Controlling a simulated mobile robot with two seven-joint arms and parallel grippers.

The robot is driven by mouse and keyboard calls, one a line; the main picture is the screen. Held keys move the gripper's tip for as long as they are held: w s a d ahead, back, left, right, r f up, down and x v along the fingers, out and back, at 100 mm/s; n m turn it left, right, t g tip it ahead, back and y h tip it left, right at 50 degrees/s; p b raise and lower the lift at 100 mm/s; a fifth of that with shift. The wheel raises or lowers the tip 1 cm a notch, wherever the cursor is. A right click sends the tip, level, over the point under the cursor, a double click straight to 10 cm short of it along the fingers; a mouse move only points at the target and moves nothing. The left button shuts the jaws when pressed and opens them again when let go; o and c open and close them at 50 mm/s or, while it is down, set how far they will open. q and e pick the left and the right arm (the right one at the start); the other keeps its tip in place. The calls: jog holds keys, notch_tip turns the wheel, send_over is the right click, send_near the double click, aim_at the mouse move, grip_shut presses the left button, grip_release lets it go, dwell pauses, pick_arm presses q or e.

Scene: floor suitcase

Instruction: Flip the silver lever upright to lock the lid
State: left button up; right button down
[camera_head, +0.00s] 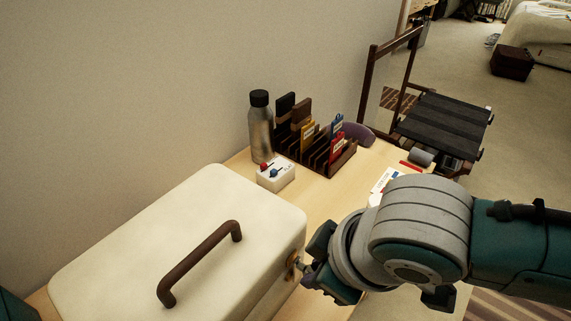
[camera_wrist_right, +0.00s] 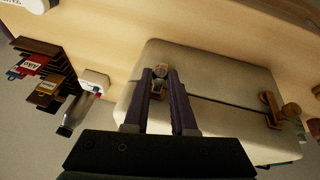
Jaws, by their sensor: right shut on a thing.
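The cream suitcase (camera_head: 130,250) lies on the light wood table with its lid shut and a brown handle on top. My right gripper (camera_head: 303,268) reaches in from the right to a brass latch (camera_head: 291,264) on the suitcase's side. In the right wrist view the gripper (camera_wrist_right: 163,84) is shut on the silver lever (camera_wrist_right: 161,73) at this latch. The fingers partly hide the lever, so its exact angle cannot be told. A second brass latch (camera_wrist_right: 271,110) shows farther right along the lid seam. My left gripper is not visible.
Behind the suitcase stand a steel bottle (camera_head: 261,130), a white box with red and blue knobs (camera_head: 276,176) and a dark wood rack (camera_head: 345,160) with cards. A wall bounds the left side. A dark folding chair (camera_head: 440,125) stands beyond the table.

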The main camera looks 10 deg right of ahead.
jog(key=c, duration=0.7)
grip_release()
jog(key=shift+c, duration=0.2)
jog(key=p+v, duration=0.3)
jog(key=v, duration=0.7)
